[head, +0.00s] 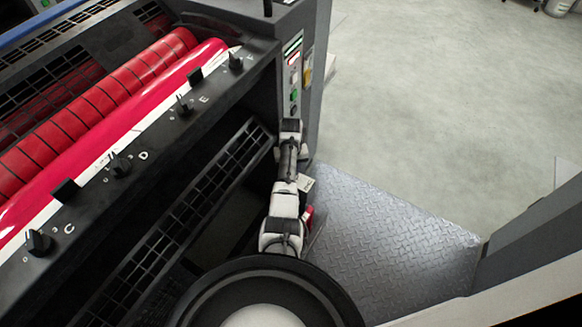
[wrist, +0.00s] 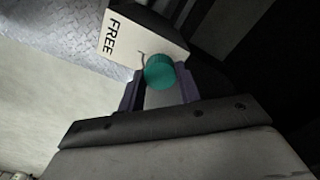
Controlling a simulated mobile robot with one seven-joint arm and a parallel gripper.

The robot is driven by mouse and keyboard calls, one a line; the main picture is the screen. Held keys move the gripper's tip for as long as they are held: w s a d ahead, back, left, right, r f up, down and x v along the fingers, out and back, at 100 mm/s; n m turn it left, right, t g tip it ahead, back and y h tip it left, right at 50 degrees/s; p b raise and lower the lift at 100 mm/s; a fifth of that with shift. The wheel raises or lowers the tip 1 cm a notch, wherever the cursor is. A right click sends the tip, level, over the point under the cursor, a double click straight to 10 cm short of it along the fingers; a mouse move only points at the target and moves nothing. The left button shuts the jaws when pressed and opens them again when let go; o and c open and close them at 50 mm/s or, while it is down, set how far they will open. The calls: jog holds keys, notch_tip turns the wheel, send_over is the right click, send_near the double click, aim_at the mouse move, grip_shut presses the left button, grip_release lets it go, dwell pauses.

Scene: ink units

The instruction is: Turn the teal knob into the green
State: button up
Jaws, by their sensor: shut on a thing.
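The teal knob (wrist: 160,72) is a short ribbed cylinder in the upper middle of the wrist view. My gripper (wrist: 159,88) has a dark finger on each side of it and is shut on it. Behind the knob is a pale plate (wrist: 115,38) lettered FREE, with a thin dark curved mark beside the knob. No green area shows on the visible part of the plate; the rest is hidden by the knob and fingers. In the head view my arm reaches along the press side, and I cannot make out the knob or my fingers there.
The dark press (head: 225,110) with red rollers (head: 100,95) and a row of small black knobs fills the left of the head view. A diamond-plate step (head: 390,245) lies right of my arm, with open grey floor (head: 430,90) beyond. A grey unit edge (head: 530,240) stands at right.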

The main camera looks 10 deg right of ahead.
jog(key=n, duration=0.4)
jog(key=n+p, duration=0.1)
jog(key=n, duration=0.4)
dwell(0.5)
jog(key=o, duration=1)
jog(key=shift+r, duration=0.15)
notch_tip(320, 180, up, 14)
jog(key=shift+f+b, duration=0.2)
jog(key=shift+b, duration=0.1)
jog(key=shift+w, duration=0.1)
